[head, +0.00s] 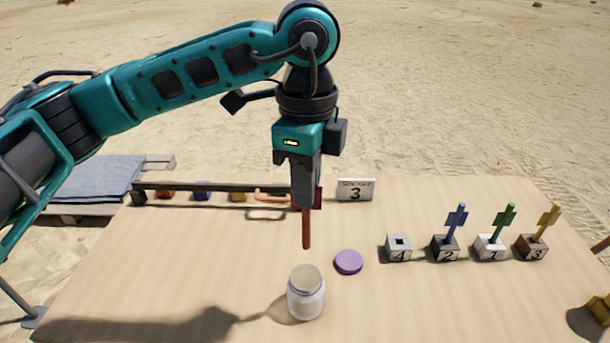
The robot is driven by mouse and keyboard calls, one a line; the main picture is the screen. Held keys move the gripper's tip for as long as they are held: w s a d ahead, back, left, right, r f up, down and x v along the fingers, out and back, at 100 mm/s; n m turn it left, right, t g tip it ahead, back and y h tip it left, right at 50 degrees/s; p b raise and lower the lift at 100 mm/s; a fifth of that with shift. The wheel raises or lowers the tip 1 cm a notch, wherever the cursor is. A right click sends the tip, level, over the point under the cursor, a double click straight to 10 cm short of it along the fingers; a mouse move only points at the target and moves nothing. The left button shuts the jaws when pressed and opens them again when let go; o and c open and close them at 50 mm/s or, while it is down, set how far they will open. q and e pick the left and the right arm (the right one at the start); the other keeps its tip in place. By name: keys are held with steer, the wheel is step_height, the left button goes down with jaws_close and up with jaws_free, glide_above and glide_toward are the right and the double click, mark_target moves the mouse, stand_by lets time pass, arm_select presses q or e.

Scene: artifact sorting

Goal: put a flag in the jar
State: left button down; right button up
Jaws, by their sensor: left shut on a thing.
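My left gripper (306,200) points down and is shut on a red flag (306,230). The flag's red stick hangs straight down, and part of its head shows beside the fingers. A glass jar (306,300) stands upright on the table near the front middle, with no lid on it. In the picture the stick's lower end is above the jar's mouth and apart from it; the exact depth is hard to tell. A purple lid (348,262) lies on the table right of the jar. My right gripper is not in view.
Blue (456,222), green (504,220) and yellow (547,220) flags stand in numbered blocks at right; block 4 (398,248) is empty. A sign marked 3 (356,190) and a dark low rail (220,187) are at the back. The table's front left is clear.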

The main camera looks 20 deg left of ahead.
arm_select(q)
steer(key=b, duration=0.3)
glide_above(305, 247)
steer(key=shift+w+f, duration=0.15)
steer(key=shift+f, duration=1.25)
steer(key=shift+w+f, duration=0.15)
steer(key=shift+f, duration=1.25)
steer(key=shift+f+b, duration=0.15)
steer(key=shift+b, duration=0.15)
steer(key=shift+f+b, duration=1.95)
steer(key=shift+f, duration=0.4)
